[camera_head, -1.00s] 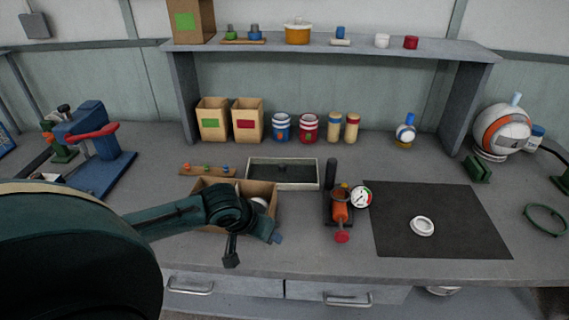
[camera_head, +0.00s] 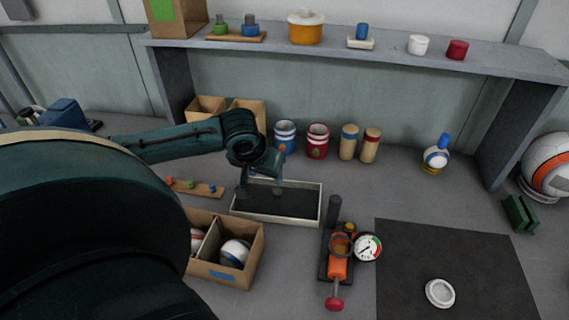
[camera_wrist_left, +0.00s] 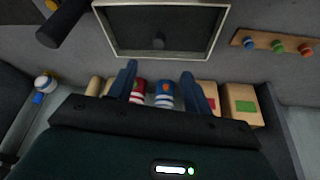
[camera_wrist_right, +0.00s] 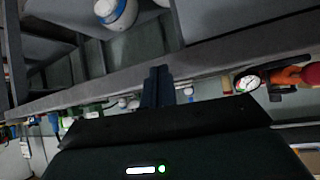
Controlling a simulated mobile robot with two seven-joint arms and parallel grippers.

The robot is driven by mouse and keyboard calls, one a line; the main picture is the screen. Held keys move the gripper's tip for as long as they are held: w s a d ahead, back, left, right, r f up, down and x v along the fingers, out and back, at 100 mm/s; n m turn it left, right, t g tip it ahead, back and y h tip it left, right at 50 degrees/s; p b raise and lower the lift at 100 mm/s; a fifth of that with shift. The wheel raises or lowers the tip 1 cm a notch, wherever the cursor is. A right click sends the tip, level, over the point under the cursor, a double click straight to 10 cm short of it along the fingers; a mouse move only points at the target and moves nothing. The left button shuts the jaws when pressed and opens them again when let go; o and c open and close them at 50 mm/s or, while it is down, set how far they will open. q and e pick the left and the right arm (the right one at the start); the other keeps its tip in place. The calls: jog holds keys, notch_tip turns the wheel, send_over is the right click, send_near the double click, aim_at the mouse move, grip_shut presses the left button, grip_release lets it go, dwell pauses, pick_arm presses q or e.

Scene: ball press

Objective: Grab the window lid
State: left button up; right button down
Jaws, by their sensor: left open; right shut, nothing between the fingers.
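The window lid is a dark rectangular panel in a pale frame (camera_head: 320,205). It lies flat on the bench in the middle of the head view, with a small dark knob at its centre. It also shows at the top of the left wrist view (camera_wrist_left: 222,30), with the knob between and beyond the fingertips. My left gripper (camera_head: 262,180) is open and empty above the lid's back left part. My right gripper (camera_wrist_right: 158,72) is shut and empty, seen only in the right wrist view, near a bench edge.
A cardboard box (camera_head: 252,262) with striped balls stands in front of the lid. An orange press with a gauge (camera_head: 368,247) is at front right. Blue and red jars (camera_head: 317,142) stand behind. A shelf (camera_head: 400,58) spans the back. A dark mat (camera_head: 400,285) holds a white ring.

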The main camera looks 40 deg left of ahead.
pick_arm(q)
send_over(277, 192)
jog(key=s, duration=0.3)
jog(key=f, duration=0.7)
jog(key=shift+w+d+f, duration=0.1)
jog(key=shift+w+d, duration=0.1)
jog(key=shift+w, duration=0.05)
jog(key=shift+x, duration=2.6)
jog(key=shift+d, duration=0.15)
jog(key=shift+c, duration=0.4)
jog(key=c, duration=1)
